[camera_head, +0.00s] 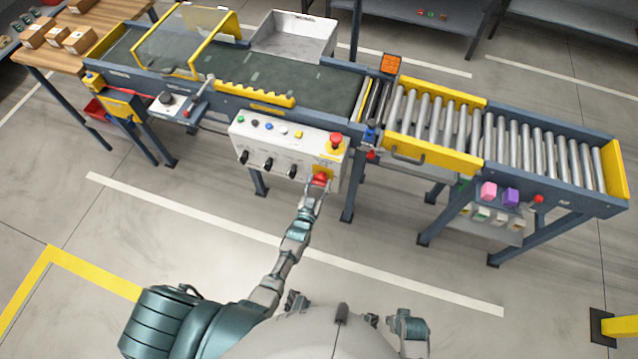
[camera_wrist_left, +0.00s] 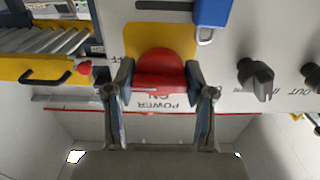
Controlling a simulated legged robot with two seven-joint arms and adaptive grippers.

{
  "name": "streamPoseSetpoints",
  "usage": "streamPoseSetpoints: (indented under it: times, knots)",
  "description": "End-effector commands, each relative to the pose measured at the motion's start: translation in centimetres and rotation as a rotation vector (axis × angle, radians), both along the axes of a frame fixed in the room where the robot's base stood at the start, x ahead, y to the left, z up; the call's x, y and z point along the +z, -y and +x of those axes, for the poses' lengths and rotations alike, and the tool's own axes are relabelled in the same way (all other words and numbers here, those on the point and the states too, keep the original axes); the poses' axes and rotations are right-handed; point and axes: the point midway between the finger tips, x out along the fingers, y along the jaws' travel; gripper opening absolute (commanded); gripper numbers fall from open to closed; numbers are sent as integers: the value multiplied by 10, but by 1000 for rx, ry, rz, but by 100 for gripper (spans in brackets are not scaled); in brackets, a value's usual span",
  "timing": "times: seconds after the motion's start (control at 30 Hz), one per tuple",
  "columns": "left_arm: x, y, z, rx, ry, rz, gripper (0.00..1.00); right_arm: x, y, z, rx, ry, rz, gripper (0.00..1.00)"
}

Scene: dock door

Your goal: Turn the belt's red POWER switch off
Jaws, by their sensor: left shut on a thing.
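The red POWER switch (camera_head: 320,178) sits on a yellow plate at the lower right of the white control panel (camera_head: 245,140) on the belt's front. In the left wrist view the red switch (camera_wrist_left: 160,70) fills the middle, its picture upside down.
A red emergency button (camera_head: 336,139) sits above the switch. A blue padlock (camera_wrist_left: 210,14) hangs close to the plate. Black knobs (camera_wrist_left: 256,79) line the panel beside it. A roller conveyor (camera_head: 500,140) with a yellow guard stands to the right. The floor before the panel is clear.

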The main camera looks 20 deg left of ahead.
Motion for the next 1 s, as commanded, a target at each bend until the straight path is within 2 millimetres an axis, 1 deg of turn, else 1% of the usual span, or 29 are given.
streamPoseSetpoints:
  times: [0.43, 0.47, 0.5, 0.53, 0.57, 0.87, 0.97, 1.0]
  knots:
    - [-1, 0, 0, -1, -1, 14, 19, -1, -1, 0, 0, 1, 1, 40]
    - [-1, 0, 0, -1, -1, 14, 58, -1, -1, 0, 0, 1, 1, 40]
    - [-1, 0, 0, -1, -1, 14, 68, -1, -1, 0, 0, 1, 1, 40]
    - [-1, 0, 0, -1, -1, 13, 76, -1, -1, 0, 0, 1, 1, 40]
    - [-1, 0, 0, -1, -1, 13, 79, -1, -1, 0, 0, 0, 1, 40]
    - [0, 0, -1, -1, 0, 12, 79, -2, 2, -1, 0, -4, -3, 40]
    - [-1, 0, -9, -1, -1, 11, 79, -1, 1, -1, 0, -3, -2, 40]
    - [-1, 0, -14, -1, -1, 11, 79, -1, 1, -1, 0, -2, -1, 40]
